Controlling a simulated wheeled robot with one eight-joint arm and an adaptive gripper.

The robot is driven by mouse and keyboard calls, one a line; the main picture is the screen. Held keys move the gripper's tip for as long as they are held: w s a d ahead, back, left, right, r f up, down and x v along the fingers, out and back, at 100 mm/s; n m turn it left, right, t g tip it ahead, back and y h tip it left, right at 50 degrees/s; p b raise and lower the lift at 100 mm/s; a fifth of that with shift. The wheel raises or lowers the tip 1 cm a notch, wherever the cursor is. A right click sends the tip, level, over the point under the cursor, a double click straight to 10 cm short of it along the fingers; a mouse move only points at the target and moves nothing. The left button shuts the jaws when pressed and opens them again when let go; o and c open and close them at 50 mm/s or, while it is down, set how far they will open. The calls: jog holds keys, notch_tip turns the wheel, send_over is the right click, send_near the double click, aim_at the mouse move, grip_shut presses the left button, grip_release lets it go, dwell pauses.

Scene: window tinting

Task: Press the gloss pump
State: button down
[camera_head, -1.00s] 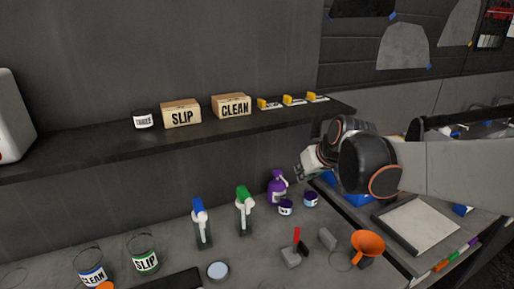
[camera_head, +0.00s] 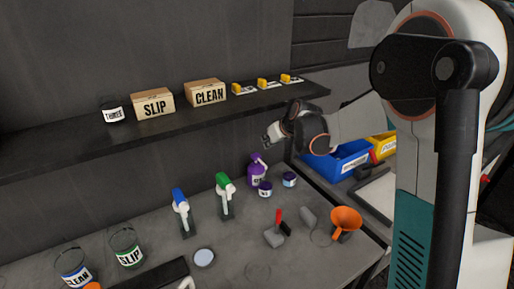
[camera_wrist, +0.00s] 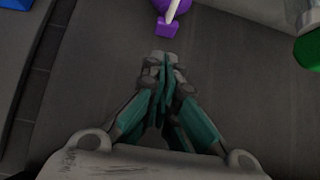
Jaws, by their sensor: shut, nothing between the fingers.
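The purple pump bottle (camera_head: 257,176) stands on the bench under the shelf, its pump top pointing up. I take it to be the gloss pump, as I cannot read its label. My gripper (camera_head: 267,139) is above and slightly right of it in the head view, apart from it. In the wrist view the purple pump head (camera_wrist: 166,22) with a pale stem shows at the top edge, just beyond my closed fingertips (camera_wrist: 163,62). My gripper is shut and empty.
A green-topped spray bottle (camera_head: 225,198) and a blue-topped one (camera_head: 182,214) stand to the left. The shelf edge (camera_head: 170,135) runs above.

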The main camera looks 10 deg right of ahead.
aim_at(258, 156)
jog(key=b+x, duration=0.2)
jog(key=x, duration=0.8)
dwell(0.4)
